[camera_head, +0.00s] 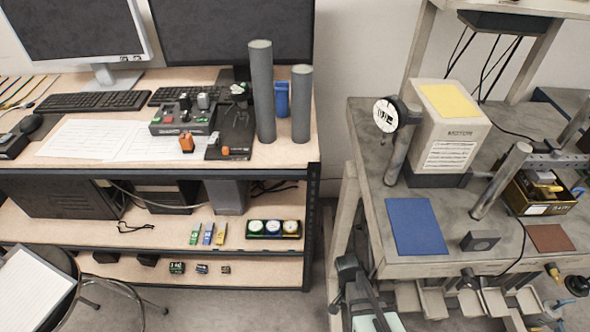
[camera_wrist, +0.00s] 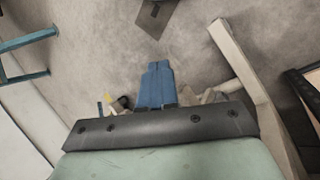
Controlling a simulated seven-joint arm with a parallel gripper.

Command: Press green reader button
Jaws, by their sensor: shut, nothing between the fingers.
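A dark reader box (camera_head: 183,119) sits on the upper wooden desktop at the left in the head view. It has small red and green coloured parts on top; the green button is too small to make out clearly. My gripper (camera_wrist: 155,66) shows in the wrist view as blue fingers closed together, with nothing between them. It points over grey floor, and the reader box is not in the wrist view. In the head view, part of my arm shows at the bottom middle, below and right of the desk and well apart from the box. The fingertips are not clear there.
Two grey cylinders (camera_head: 261,92) stand right of the box. An orange item (camera_head: 187,143) and a black stand (camera_head: 235,130) are close beside it. Keyboards (camera_head: 92,102) and monitors lie behind. A grey workbench (camera_head: 365,140) stands at the right, with a gap between it and the desk.

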